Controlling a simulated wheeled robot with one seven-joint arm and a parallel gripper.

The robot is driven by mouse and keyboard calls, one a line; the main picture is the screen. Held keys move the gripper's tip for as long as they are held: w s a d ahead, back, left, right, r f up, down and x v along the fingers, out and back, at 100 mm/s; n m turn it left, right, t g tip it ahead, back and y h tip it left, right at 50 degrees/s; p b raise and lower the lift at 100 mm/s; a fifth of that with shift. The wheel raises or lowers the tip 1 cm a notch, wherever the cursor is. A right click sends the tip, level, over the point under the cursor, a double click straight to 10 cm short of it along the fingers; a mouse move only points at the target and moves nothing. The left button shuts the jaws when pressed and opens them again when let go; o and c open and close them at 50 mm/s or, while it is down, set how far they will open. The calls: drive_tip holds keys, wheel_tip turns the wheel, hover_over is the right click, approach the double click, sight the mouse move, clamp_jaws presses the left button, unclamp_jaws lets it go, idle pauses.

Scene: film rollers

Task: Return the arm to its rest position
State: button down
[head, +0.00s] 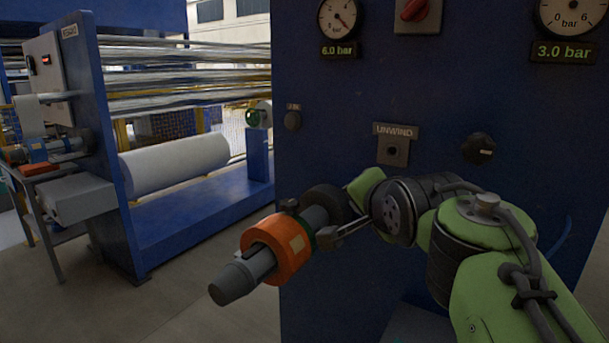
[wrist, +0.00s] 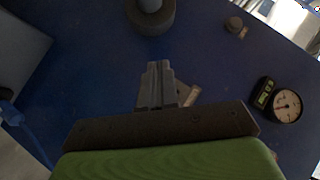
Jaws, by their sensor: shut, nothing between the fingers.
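My arm (head: 467,228), green with dark joints and cables, reaches in from the lower right of the head view, in front of a dark blue machine panel (head: 350,290). My gripper (wrist: 156,75) is shut and empty in the wrist view, its grey fingers together before the blue panel. A grey spindle (head: 235,278) sticks out from the panel, carrying an orange ring (head: 277,249). The spindle's dark round base shows at the top of the wrist view (wrist: 150,15).
The panel holds an UNWIND label (head: 394,131), a black knob (head: 478,148), a red switch (head: 414,10) and a left gauge (head: 339,16). At left stands a film machine with a large white roll (head: 175,163). Open floor lies at lower left.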

drive_tip(key=s+d+f+n+g+h, duration=0.1)
drive_tip(key=s+d+f+n+g, duration=0.3)
drive_tip(key=s+f, duration=0.85)
drive_tip(key=s+d+f+n+g, duration=0.1)
drive_tip(key=s+f+n+g, duration=0.4)
drive_tip(key=s+f, duration=0.8)
wheel_tip(320, 180, up, 21)
drive_tip(key=s+t+p, duration=0.1)
drive_tip(key=s+p, duration=0.1)
drive_tip(key=p, duration=1.6)
drive_tip(key=shift+s+n, duration=0.35)
drive_tip(key=shift+n, duration=0.05)
